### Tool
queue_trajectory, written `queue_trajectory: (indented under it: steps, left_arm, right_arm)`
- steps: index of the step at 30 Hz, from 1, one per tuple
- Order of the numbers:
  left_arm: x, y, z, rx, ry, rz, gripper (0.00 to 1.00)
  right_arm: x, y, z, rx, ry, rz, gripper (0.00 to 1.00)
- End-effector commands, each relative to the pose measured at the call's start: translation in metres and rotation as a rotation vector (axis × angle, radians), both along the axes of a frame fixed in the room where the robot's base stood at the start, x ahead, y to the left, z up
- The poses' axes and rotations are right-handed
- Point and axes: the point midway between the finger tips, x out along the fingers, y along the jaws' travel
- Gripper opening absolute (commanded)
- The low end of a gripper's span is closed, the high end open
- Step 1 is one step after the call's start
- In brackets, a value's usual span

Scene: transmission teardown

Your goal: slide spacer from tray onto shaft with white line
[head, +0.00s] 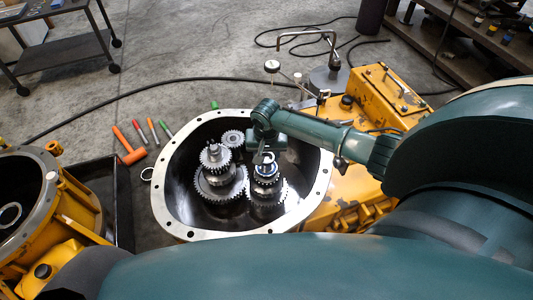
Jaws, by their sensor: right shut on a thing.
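The open transmission housing (178,224) has a pale flange rim and stands in the middle of the head view. Inside it are a left gear shaft (214,152) and a right gear shaft (266,172), both upright. My right gripper (266,153) reaches over the housing from the right, pointing down at the top of the right shaft. It is shut on a small ring, the spacer (268,159), which appears at that shaft's top. I cannot tell whether it is around the shaft or just above it. No white line can be made out. My left gripper is out of view.
A dark tray (124,205) lies left of the housing, beside a second yellow housing (75,195). Hand tools, including an orange mallet (129,150), lie on the floor. A yellow casing (385,97) adjoins at right. A dial gauge stand (272,67) stands behind.

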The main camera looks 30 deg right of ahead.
Motion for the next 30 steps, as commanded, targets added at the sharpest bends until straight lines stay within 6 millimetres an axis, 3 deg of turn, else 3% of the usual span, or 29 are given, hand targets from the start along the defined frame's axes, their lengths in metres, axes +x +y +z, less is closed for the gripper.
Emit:
queue_trajectory:
  steps: [30]
  left_arm:
    - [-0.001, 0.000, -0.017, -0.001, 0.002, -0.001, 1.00]
  right_arm:
    - [0.000, 0.001, -0.037, 0.001, 0.000, 0.000, 0.20]
